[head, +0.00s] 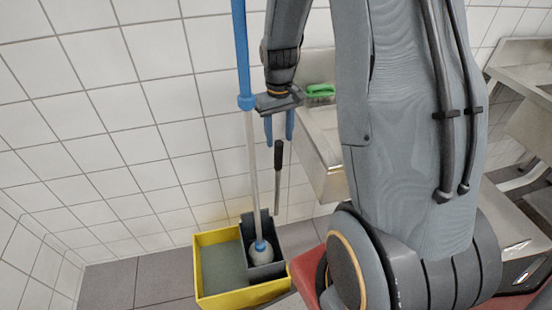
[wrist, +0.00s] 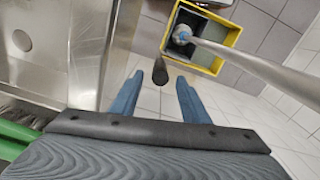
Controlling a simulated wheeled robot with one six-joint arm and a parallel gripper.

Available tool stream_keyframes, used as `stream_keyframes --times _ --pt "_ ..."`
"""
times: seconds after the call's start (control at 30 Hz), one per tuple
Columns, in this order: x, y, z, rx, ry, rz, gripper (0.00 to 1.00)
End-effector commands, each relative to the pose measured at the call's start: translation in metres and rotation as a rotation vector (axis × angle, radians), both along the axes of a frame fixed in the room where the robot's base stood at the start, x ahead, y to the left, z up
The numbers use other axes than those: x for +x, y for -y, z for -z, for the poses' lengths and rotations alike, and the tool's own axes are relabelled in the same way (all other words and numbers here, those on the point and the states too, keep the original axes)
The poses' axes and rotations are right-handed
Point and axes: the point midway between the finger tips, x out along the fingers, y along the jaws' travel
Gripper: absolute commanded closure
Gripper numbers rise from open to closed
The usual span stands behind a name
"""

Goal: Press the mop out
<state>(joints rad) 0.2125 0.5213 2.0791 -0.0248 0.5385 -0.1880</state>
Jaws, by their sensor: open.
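The mop (head: 254,160) stands upright with a blue upper handle and a pale lower pole. Its head (head: 261,253) sits in the grey wringer (head: 266,272) on the right part of the yellow bucket (head: 250,295). The wringer's lever rises with a black grip (head: 278,157). My gripper (head: 279,139) is open and points down, its blue fingertips close to the top of the grip. In the wrist view the grip (wrist: 159,71) shows between and just beyond the fingertips (wrist: 160,78); it is not clasped. The mop pole (wrist: 250,65) runs to the right there.
A steel sink (head: 325,150) stands right of the lever, with a green brush (head: 320,91) on it. White tiled wall (head: 110,130) lies behind and left. Grey floor (head: 108,285) is clear left of the bucket. The mop pole stands just left of my gripper.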

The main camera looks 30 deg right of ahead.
Motion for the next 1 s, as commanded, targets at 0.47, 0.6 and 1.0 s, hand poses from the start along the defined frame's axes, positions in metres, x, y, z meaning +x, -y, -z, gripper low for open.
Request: stream_keyframes --times 0.47,0.6,1.0 --pt "0.003 -0.001 0.044 0.001 -0.004 -0.003 0.58" --pt "0.003 -0.001 0.065 0.001 -0.005 -0.002 0.58" --pt "0.004 0.002 0.094 0.000 0.000 0.001 0.58"
